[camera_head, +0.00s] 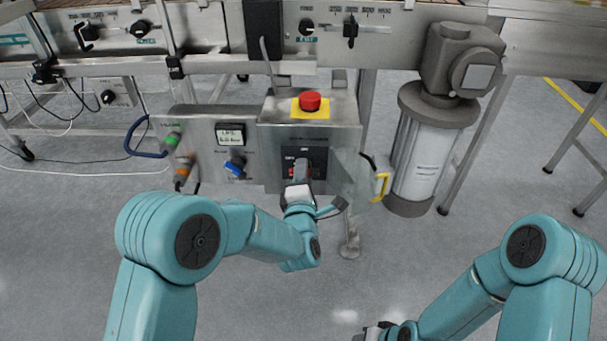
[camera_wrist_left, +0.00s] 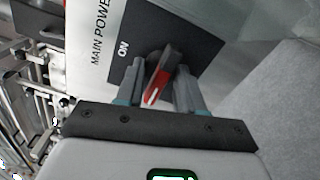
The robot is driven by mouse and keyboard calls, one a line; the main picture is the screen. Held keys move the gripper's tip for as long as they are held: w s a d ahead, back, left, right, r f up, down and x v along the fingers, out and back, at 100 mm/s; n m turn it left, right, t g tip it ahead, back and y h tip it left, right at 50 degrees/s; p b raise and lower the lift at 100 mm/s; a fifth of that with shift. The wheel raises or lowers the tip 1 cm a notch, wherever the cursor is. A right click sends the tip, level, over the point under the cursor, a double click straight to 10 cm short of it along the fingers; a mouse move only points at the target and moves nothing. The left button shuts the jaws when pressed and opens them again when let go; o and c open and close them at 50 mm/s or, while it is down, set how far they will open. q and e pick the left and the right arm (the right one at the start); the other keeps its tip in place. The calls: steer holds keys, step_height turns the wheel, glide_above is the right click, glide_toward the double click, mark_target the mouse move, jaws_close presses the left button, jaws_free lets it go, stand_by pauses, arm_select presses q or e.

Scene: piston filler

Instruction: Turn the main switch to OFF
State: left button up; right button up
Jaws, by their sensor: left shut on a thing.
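The main switch has a red handle (camera_wrist_left: 160,82) on a dark plate (camera_head: 317,157) on the front of the grey control box. In the left wrist view, the plate reads ON, beside the words MAIN POWER on the pale panel (camera_wrist_left: 88,40). My left gripper (camera_head: 299,172) is at the switch, with its two fingers on either side of the red handle and shut on it. The handle lies slanted, with a white mark on its near end. I see no OFF label; the gripper covers part of the plate. My right gripper (camera_head: 373,333) is at the bottom edge, mostly cut off.
A red emergency button (camera_head: 310,102) on a yellow base sits on top of the box. A blue knob (camera_head: 235,167) and a small display (camera_head: 230,134) are left of the switch. A yellow-handled part (camera_head: 381,185) and a motor cylinder (camera_head: 426,150) stand to the right.

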arm_select(q)
steer(key=o, duration=1)
steer(key=shift+o, duration=0.2)
steer(key=shift+s, duration=0.1)
steer(key=s+p, duration=0.3)
steer(key=s, duration=1.3)
arm_select(e)
steer(key=shift+g, duration=0.5)
steer(key=r, duration=0.1)
steer(key=s+r, duration=0.2)
steer(key=shift+s+a+r, duration=0.2)
steer(key=shift+s+a, duration=0.05)
arm_select(q)
steer(key=shift+p, duration=0.3)
